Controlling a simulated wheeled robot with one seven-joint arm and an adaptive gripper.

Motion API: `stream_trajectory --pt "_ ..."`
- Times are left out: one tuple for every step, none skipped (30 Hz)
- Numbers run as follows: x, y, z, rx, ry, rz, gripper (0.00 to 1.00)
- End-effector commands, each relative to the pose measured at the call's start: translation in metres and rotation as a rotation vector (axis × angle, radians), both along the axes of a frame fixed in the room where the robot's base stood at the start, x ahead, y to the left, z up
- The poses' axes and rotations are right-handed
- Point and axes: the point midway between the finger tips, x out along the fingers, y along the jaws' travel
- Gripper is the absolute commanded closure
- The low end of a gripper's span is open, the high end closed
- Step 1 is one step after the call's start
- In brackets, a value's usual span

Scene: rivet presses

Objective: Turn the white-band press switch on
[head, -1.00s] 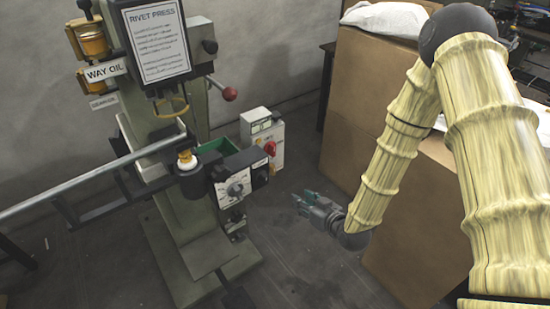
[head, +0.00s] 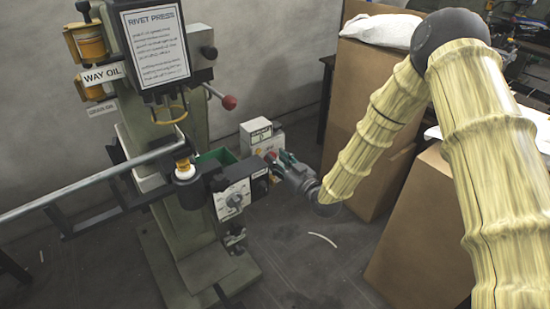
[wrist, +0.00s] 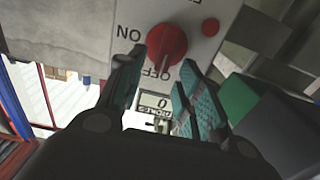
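The switch is a red rotary knob (wrist: 166,45) on a light panel, with inverted ON and OFF lettering in the wrist view. The knob's lower end lies near the OFF lettering; its exact setting is hard to tell. In the head view its white switch box (head: 258,137) stands behind the rivet press (head: 190,130); my gripper mostly hides the knob there. My gripper (head: 280,163) reaches in from the right, in front of the box. In the wrist view my gripper (wrist: 160,70) is open, its teal-padded fingers on either side of the knob. Contact cannot be told.
A black-and-white dial box (head: 232,200) and a green bin (head: 215,158) are close to the left of my gripper. The press's red-ball lever (head: 229,102) sticks out above. Cardboard boxes (head: 365,95) stand at the right. A small display (wrist: 157,103) reads 0.

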Motion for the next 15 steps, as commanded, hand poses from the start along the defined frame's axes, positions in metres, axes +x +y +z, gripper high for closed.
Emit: stream_trajectory --pt "0.004 0.003 0.0 0.0 -0.001 0.001 0.64" --pt "0.007 0.005 0.0 0.0 -0.001 0.001 0.64" --pt "0.009 0.007 0.0 -0.001 -0.001 0.001 0.64" --pt "0.011 0.008 0.0 -0.001 -0.001 0.001 0.64" --pt "0.012 0.009 0.0 -0.001 -0.001 0.001 0.64" --pt "0.013 0.01 0.0 -0.001 0.001 0.001 0.64" --pt "0.014 0.011 0.0 -0.001 0.001 0.001 0.64" --pt "0.015 0.011 0.0 -0.001 0.001 0.001 0.64" --pt "0.015 0.011 0.0 -0.001 0.001 0.0 0.64" --pt "0.016 0.012 0.0 -0.001 0.001 0.0 0.64" --pt "0.016 0.012 0.0 0.0 0.001 0.0 0.64" --pt "0.016 0.012 0.0 0.0 0.001 0.0 0.64" --pt "0.016 0.012 0.0 0.0 0.001 0.0 0.64" --pt "0.016 0.012 0.0 0.0 0.001 0.0 0.64" --pt "0.016 0.012 0.0 0.0 0.001 0.0 0.64"
